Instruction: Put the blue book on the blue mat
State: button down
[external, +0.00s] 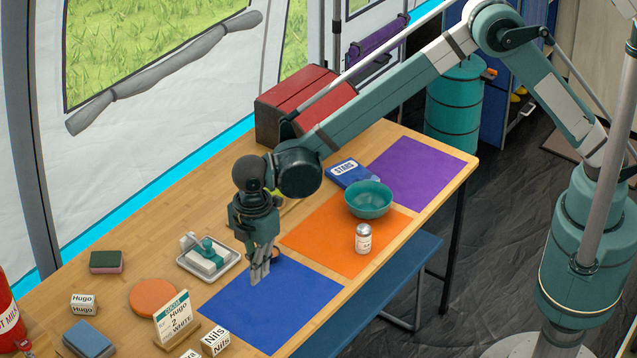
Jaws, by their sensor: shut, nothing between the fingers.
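The blue book (352,173), with a white label that seems to read "STARS", lies on the table between the orange mat and the purple mat, behind the teal bowl. The blue mat (285,315) lies flat at the front of the table, with nothing seen lying on it. My gripper (260,276) is shut and empty. It points down at the far edge of the blue mat, well to the left of the book. Its fingers hide a small part of the mat's far edge; whether they touch it I cannot tell.
A teal bowl (368,199) and a white-labelled shaker (363,238) stand on the orange mat (315,242). The purple mat (417,172) is clear. A butter dish (208,260) stands left of my gripper. Name blocks (215,340) and a sign (176,320) stand front left.

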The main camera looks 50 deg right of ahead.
jog(key=shift+d+r, duration=0.1)
jog(key=w+d+r+m+t, duration=0.1)
jog(key=w+d+r+m, duration=0.1)
jog(key=d+r, duration=0.65)
jog(key=w+d+r+m+y, duration=0.15)
jog(key=d+r, duration=0.35)
jog(key=d, duration=0.6)
jog(key=w+d+r+m+t, duration=0.1)
jog(key=d+r+m, duration=0.2)
jog(key=d+r, duration=0.55)
jog(key=s+d+r+m+t, duration=0.1)
jog(key=s+d+r+m, duration=0.15)
jog(key=d, duration=0.75)
jog(key=s+d+r+m+t, duration=0.1)
jog(key=s+d+r, duration=0.25)
jog(key=d, duration=0.75)
jog(key=s+d+f+m+t+h, duration=0.1)
jog(key=s+d+f+m+t, duration=0.2)
jog(key=s+d+m, duration=0.5)
jog(key=s+d, duration=1.1)
jog(key=d, duration=0.4)
jog(key=shift+s+f, duration=0.35)
jog(key=shift+f, duration=0.05)
jog(key=shift+h, duration=0.25)
